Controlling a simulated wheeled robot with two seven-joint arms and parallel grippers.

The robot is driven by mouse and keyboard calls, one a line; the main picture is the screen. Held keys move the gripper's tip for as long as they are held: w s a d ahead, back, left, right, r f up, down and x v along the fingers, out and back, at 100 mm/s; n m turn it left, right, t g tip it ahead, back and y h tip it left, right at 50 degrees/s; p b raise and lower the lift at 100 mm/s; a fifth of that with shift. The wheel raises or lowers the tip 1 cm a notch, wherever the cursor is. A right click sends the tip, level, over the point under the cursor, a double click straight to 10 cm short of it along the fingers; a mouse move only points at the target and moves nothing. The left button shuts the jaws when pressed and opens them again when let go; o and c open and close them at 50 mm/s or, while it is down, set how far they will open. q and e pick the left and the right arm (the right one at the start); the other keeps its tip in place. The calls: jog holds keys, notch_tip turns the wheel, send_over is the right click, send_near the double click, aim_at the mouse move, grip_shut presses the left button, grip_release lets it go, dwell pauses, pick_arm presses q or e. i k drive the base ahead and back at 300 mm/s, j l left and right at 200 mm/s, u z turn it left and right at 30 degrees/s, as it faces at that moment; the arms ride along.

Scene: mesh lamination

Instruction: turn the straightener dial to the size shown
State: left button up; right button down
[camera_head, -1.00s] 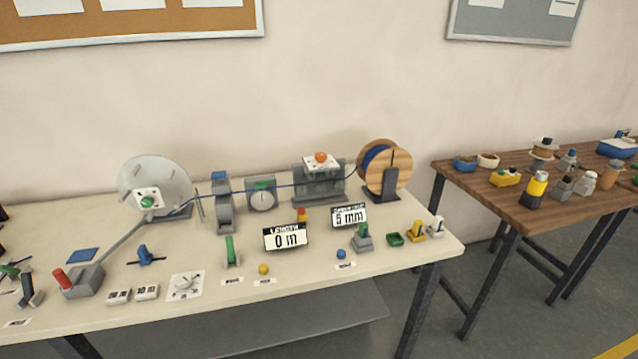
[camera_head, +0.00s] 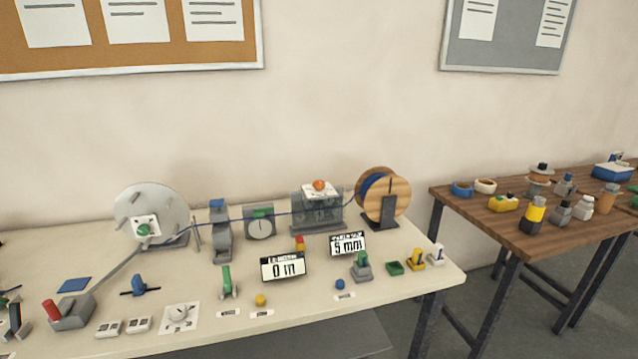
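A grey block-like machine (camera_head: 331,214) stands at the back of the cream table, with the blue strand running into it. An orange knob (camera_head: 319,185) sits on a white marked plate on its top; the marks are too small to read. I take this as the straightener and its dial, though no label confirms it. A size display (camera_head: 348,244) in front of it reads 5 mm. A second white plate with a pale pointer knob (camera_head: 179,313) lies at the table's front. Neither of my grippers is in view.
A wooden spool (camera_head: 397,187) stands right of the machine and a large grey disc (camera_head: 129,208) at the left. A display (camera_head: 270,268) reads 0 m. A green lever (camera_head: 226,281) and small coloured parts stand in front. A brown table (camera_head: 478,208) is at the right.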

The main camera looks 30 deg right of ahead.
aim_at(318, 185)
jog(key=l+z, duration=0.15)
jog(key=z, duration=0.3)
jog(key=k+l+z, duration=0.1)
jog(key=z, duration=0.4)
